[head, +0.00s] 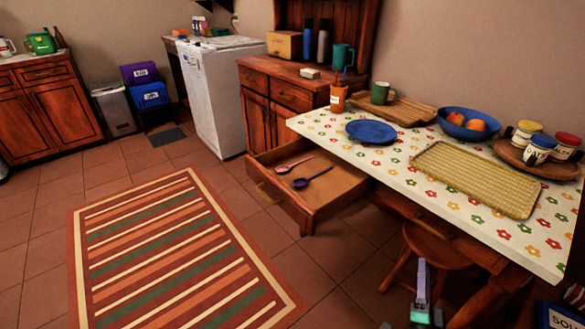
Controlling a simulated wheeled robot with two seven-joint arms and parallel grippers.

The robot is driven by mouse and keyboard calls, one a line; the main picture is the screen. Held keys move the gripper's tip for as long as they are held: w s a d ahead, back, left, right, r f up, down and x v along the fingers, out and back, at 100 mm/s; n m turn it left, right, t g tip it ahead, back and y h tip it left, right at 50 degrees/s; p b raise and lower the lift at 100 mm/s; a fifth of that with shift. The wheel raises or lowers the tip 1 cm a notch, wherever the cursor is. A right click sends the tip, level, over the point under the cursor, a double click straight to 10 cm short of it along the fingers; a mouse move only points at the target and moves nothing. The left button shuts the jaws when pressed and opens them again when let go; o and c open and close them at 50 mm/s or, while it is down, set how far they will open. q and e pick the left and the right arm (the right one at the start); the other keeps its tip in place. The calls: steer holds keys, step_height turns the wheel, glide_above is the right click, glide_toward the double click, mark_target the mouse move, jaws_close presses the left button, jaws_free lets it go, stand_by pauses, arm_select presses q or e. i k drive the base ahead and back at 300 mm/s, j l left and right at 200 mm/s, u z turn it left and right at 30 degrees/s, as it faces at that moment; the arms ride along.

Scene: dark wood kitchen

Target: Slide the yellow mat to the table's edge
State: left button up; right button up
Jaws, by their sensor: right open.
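The yellow mat (478,178) is a rectangular woven piece with a pale rim. It lies flat on the flowered tabletop (400,168), at the right part of the table, with its lower corner close to the near edge. My right gripper (422,285) shows at the bottom of the head view, below the table's near edge and apart from the mat. It is open, and nothing shows between its fingers. My left gripper is not in view.
A blue plate (371,131), a blue fruit bowl (466,124) and a wooden tray with canisters (516,157) stand around the mat. An open drawer (318,201) juts out at left. A wooden stool (436,246) stands under the table's near side.

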mark_target(514, 195)
steer(key=z, duration=1.3)
